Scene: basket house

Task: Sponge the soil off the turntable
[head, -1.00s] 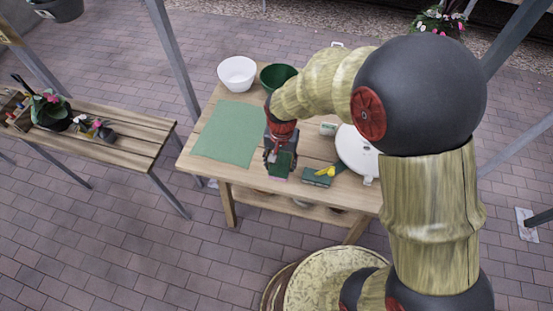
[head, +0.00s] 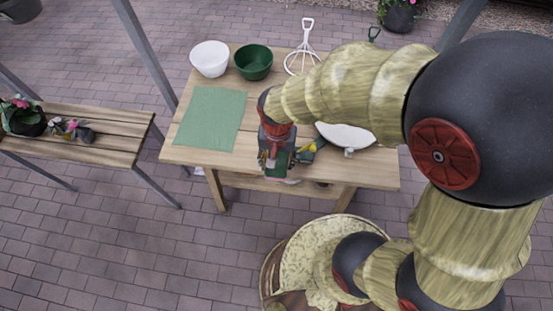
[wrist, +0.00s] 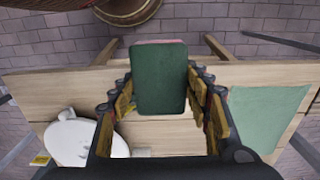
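The turntable (head: 345,136) is a white disc at the right of the wooden table, partly hidden by my arm. It also shows at the lower left of the wrist view (wrist: 75,140). I cannot make out soil on it. My gripper (head: 277,158) is over the table's front part, left of the turntable. In the wrist view, its fingers (wrist: 160,85) stand on both sides of a green sponge (wrist: 160,78) with a pink edge and appear shut on it. The sponge is apart from the turntable.
A green sheet (head: 211,118) lies at the table's left. A white bowl (head: 210,58), a green bowl (head: 254,62) and a white wire tool (head: 302,58) are behind. A green and yellow item (head: 312,147) lies close right of my gripper. A slatted bench (head: 90,133) stands left.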

